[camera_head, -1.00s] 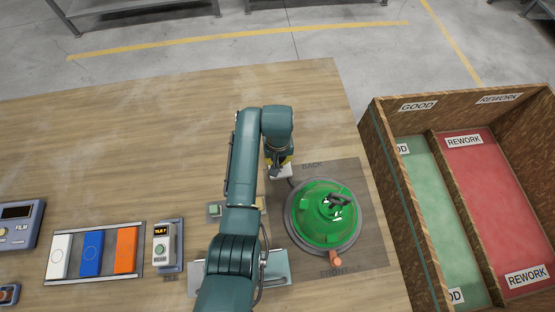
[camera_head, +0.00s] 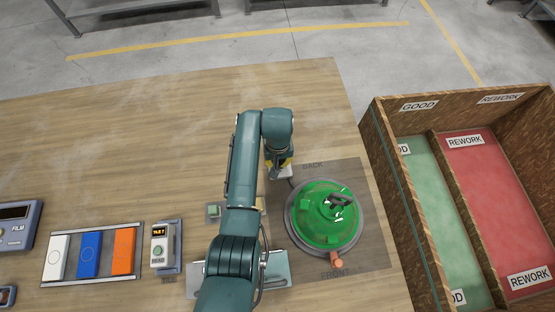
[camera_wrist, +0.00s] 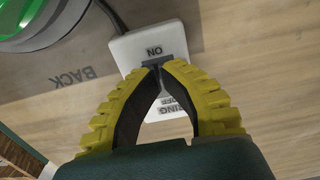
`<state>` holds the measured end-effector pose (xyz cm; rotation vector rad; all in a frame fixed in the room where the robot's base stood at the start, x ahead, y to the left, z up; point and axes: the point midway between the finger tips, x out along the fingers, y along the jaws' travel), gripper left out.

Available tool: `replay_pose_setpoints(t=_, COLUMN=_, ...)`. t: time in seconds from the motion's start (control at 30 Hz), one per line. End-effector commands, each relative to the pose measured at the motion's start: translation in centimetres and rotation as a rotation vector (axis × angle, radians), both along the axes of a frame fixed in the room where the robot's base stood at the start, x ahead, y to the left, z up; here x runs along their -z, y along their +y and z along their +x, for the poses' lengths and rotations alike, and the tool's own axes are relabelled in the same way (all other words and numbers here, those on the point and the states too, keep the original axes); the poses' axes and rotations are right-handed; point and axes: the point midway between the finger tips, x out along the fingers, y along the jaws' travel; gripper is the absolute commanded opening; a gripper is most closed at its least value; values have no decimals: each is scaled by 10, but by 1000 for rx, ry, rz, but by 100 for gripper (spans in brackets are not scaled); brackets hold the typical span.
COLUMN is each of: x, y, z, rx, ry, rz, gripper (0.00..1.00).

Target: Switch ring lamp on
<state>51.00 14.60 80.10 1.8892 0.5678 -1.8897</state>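The white switch box (camera_wrist: 155,50) lies on the table in the wrist view, with "ON" at its far end and "RING" and "OFF" nearer my gripper. It also shows at the gripper tip in the head view (camera_head: 285,173). My gripper (camera_wrist: 160,66) is shut, its yellow fingertips together over the dark middle of the box, just below "ON". Whether they touch the switch is unclear, and the fingers partly hide it. A dark cable runs from the box towards the grey round base (camera_head: 293,232) under a green hood (camera_head: 325,222). I see no clear ring light.
The hood stands on a dark mat (camera_head: 376,250) marked BACK and FRONT. A wooden GOOD/REWORK crate (camera_head: 437,140) stands to the right. White, blue and orange blocks (camera_head: 89,255) and a small reader (camera_head: 160,248) stand left. The table's back left is clear.

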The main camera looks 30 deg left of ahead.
Motion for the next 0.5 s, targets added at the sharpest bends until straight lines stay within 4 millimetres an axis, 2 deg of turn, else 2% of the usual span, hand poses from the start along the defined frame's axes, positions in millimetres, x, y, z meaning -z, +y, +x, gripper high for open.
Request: replay_pose_setpoints(t=0.5, x=6, y=0, z=0, rx=0, ry=-1, rz=1, gripper=0)
